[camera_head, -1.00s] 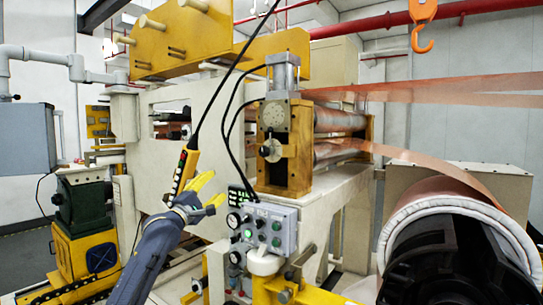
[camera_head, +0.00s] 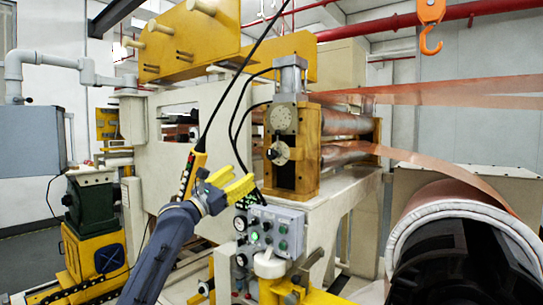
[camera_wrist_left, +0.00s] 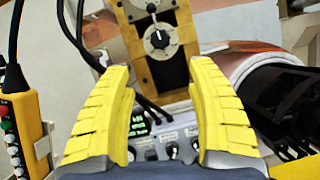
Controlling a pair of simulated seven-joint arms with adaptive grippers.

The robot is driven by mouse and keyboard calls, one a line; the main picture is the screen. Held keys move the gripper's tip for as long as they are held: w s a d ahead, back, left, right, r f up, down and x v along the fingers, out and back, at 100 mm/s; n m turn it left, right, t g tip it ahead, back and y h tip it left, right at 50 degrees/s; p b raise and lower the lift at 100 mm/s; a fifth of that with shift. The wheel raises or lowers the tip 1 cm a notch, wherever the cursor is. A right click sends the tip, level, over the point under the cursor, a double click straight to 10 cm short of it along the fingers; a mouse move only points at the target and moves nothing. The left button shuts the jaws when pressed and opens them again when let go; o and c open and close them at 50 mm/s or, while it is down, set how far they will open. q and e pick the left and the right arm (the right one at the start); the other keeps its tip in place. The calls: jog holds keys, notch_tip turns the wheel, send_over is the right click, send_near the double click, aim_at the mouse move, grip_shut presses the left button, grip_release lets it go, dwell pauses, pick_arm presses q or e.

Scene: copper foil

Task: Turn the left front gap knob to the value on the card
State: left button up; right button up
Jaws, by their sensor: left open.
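The roller stand has a wooden-coloured front block (camera_head: 307,150) with two round dials one above the other. The lower dial carries a knob (camera_head: 279,153) with a dark pointer; the upper dial (camera_head: 282,118) is a pale disc. In the left wrist view the lower knob (camera_wrist_left: 158,40) shows ahead, beyond and between the fingertips. My left gripper (camera_head: 243,180) has yellow fingers and is below and left of the knob, apart from it. In the left wrist view its fingers (camera_wrist_left: 160,75) are spread and empty. I cannot make out the card or the dial marks. My right gripper is not in view.
A grey control box (camera_head: 275,229) with buttons and gauges stands just below the gripper. A yellow pendant (camera_head: 191,174) hangs on a cable at its left. Black cables run beside the block. A copper foil roll (camera_head: 450,200) is at the right.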

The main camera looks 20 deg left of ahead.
aim_at(269, 156)
pick_arm(q)
jog(key=x, duration=1.5)
jog(key=shift+w+d+r, duration=0.1)
jog(key=shift+w+d, duration=0.05)
jog(key=shift+w, duration=0.2)
jog(key=shift+c, duration=0.5)
jog(key=c, duration=1.1)
jog(key=shift+c, duration=0.2)
